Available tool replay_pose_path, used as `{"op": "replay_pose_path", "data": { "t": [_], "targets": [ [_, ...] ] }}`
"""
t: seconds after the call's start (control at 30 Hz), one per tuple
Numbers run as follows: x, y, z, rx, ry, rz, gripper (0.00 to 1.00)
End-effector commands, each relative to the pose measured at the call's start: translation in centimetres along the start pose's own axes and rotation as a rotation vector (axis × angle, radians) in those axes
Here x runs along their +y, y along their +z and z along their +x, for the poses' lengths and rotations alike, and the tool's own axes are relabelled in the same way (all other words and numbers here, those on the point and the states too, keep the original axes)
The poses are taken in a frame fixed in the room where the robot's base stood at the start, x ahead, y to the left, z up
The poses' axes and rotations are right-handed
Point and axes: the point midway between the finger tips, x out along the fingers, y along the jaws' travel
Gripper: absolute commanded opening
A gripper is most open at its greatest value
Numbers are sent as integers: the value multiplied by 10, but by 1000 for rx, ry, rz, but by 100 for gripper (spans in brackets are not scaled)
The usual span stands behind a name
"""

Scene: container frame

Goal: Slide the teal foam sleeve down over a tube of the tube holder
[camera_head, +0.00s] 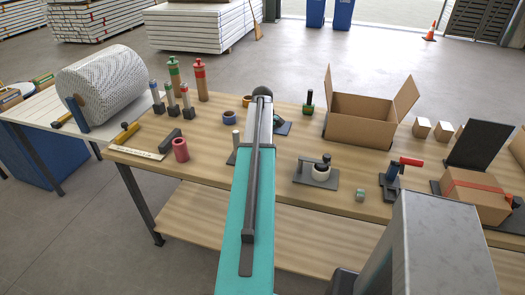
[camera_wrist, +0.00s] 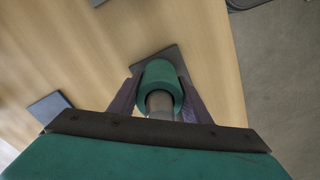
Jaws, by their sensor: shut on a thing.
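In the wrist view my gripper (camera_wrist: 158,92) is shut on the teal foam sleeve (camera_wrist: 161,72), one finger on each side. A grey tube (camera_wrist: 159,104) shows at the sleeve's near opening; it looks as if the sleeve is around it, but the depth is hard to judge. A dark base plate (camera_wrist: 172,58) lies on the table beyond the sleeve. In the head view my arm covers the sleeve and the fingers. A pale upright tube (camera_head: 236,139) of the tube holder shows just left of my arm, with an edge of the dark base at its foot.
A pink roll (camera_head: 180,149) stands to the left on the wooden table (camera_head: 205,165). To the right are a clamp fixture on a plate (camera_head: 316,178), an open cardboard box (camera_head: 358,130) and a red-handled tool (camera_head: 395,180). Several bottles stand at the back left.

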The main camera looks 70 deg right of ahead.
Motion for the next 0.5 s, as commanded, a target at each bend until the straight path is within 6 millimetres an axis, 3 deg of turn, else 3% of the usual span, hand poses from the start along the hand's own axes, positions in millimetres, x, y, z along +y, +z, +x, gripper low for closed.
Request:
{"op": "replay_pose_path", "data": {
  "t": [0.33,0.37,0.47,0.5],
  "targets": [
    [0,0,4,0,0,0,23],
    [0,0,3,0,0,0,49],
    [0,0,3,0,0,0,66],
    [0,0,3,0,0,0,66]
  ]
}}
